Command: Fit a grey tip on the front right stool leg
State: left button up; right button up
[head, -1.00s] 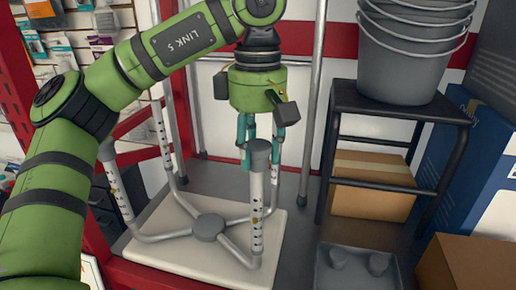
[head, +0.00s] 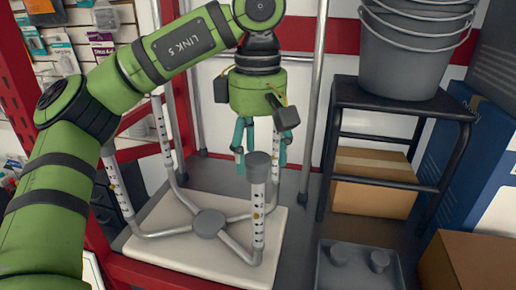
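The stool stands upside down, its grey hub (head: 208,223) low and its white, dark-holed legs pointing up. The front right leg (head: 258,215) has a grey tip (head: 258,167) over its top, looking upright and in line with it. My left gripper (head: 261,160) points down above this leg. Its teal fingers are open, one either side of the tip, with gaps showing. The back right leg is partly hidden behind the gripper. My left arm partly covers the top of the front left leg (head: 115,185). My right gripper is out of view.
The stool rests on a white board (head: 190,265). A grey tray (head: 358,278) at the lower right holds two grey tips (head: 338,254). A black stand (head: 390,100) bears grey buckets (head: 405,60) beside cardboard boxes (head: 373,185). Red shelving with hanging packets is at left.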

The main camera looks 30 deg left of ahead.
aim_at(258, 158)
pick_arm(q)
jog(key=shift+r+p, duration=0.45)
jog(key=shift+r, duration=0.1)
notch_tip(258, 158, up, 12)
jog(key=shift+p, duration=0.45)
dwell(0.3)
